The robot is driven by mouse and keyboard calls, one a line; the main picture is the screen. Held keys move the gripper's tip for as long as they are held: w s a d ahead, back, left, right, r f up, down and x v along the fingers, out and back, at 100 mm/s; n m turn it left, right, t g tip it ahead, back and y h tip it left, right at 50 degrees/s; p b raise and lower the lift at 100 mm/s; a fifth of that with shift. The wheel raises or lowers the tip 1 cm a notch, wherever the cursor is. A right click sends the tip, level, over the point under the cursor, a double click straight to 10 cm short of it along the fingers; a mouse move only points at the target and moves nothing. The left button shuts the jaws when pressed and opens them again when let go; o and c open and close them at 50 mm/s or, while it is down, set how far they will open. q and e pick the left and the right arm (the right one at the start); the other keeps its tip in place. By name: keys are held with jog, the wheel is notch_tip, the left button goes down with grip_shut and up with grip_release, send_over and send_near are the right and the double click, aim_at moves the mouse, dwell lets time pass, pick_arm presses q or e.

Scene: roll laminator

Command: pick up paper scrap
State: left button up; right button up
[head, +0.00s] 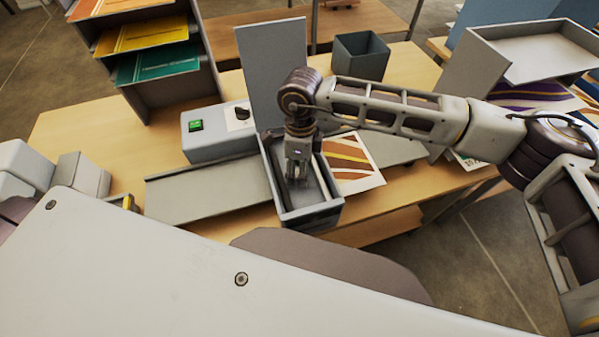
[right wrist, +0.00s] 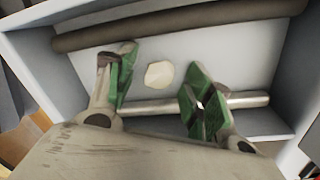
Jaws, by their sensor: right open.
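The paper scrap is a small cream, rounded piece (right wrist: 159,74) lying on the pale floor inside the open laminator housing (head: 322,219), between two rollers in the right wrist view. A dark roller (right wrist: 180,27) runs along one side and a thin metal rod (right wrist: 160,105) along the other. My right gripper (head: 297,174) points down into the housing. In the right wrist view its green-padded fingers (right wrist: 157,84) are open and spread on either side of the scrap, with nothing between them touching it. In the head view the scrap is hidden. My left gripper is not clearly visible.
The raised cover panel (head: 275,70) stands behind the housing, beside a control box (head: 212,145) with a green button. A feed tray (head: 200,192) extends left; a striped sheet (head: 352,165) lies right. A grey bin (head: 360,57) stands behind, and a folder shelf (head: 160,92) back left.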

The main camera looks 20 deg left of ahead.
jog(key=shift+c, duration=0.4)
jog(key=c, duration=0.8)
jog(key=shift+o, duration=0.2)
jog(key=shift+r, duration=0.1)
notch_tip(320, 180, up, 10)
jog(key=b, duration=0.2)
